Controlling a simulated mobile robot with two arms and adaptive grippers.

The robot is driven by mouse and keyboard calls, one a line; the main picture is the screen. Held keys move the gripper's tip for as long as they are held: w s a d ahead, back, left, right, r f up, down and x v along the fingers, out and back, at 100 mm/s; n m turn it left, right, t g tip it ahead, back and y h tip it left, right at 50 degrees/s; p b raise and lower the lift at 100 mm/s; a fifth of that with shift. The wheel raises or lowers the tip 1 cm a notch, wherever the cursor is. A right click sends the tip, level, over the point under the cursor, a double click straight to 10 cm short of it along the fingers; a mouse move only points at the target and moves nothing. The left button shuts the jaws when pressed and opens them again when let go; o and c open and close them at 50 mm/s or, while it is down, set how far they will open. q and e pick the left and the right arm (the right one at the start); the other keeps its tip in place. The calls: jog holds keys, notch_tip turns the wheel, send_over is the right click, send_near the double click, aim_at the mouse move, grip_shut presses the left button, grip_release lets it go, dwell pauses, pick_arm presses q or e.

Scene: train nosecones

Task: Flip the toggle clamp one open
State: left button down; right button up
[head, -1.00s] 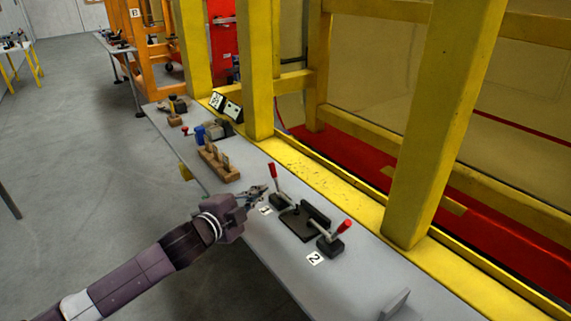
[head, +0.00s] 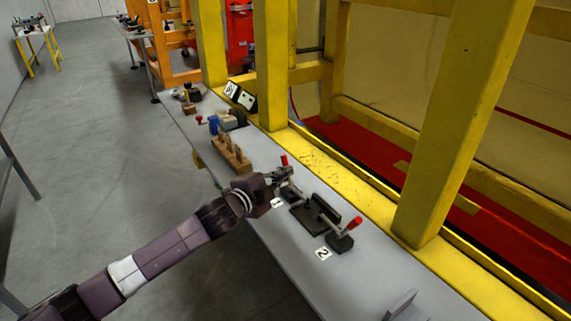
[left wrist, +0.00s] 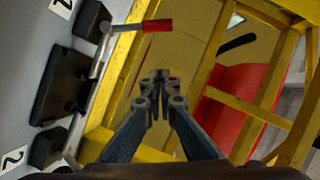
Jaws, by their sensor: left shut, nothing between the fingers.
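Toggle clamp one has a red handle (head: 285,160) standing up beside the number 1 label (head: 277,203). The gripper partly hides the clamp in the head view. In the left wrist view its red handle (left wrist: 157,25) lies across the top and its dark base (left wrist: 90,18) is at upper left. My left gripper (head: 288,174) is shut and empty, close to the handle in the head view. In the left wrist view its fingertips (left wrist: 160,76) appear apart from the handle; I cannot tell the exact gap. My right gripper is not in view.
A black fixture (head: 308,218) and toggle clamp two (head: 341,243) stand on the grey table (head: 285,260). A wooden block holder (head: 232,155) stands farther back. Yellow posts (head: 440,130) rise along the table's far side. The table front is largely clear.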

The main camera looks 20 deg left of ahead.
pick_arm(q)
jog(key=w+a+f+p, duration=0.2)
jog(key=w, duration=0.4)
jog(key=shift+w+f, duration=0.25)
jog(key=shift+f, duration=0.1)
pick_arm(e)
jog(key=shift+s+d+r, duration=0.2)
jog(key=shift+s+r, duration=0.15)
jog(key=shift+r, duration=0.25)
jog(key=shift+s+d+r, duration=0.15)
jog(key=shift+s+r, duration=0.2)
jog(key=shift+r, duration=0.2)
pick_arm(q)
jog(key=shift+d, duration=0.1)
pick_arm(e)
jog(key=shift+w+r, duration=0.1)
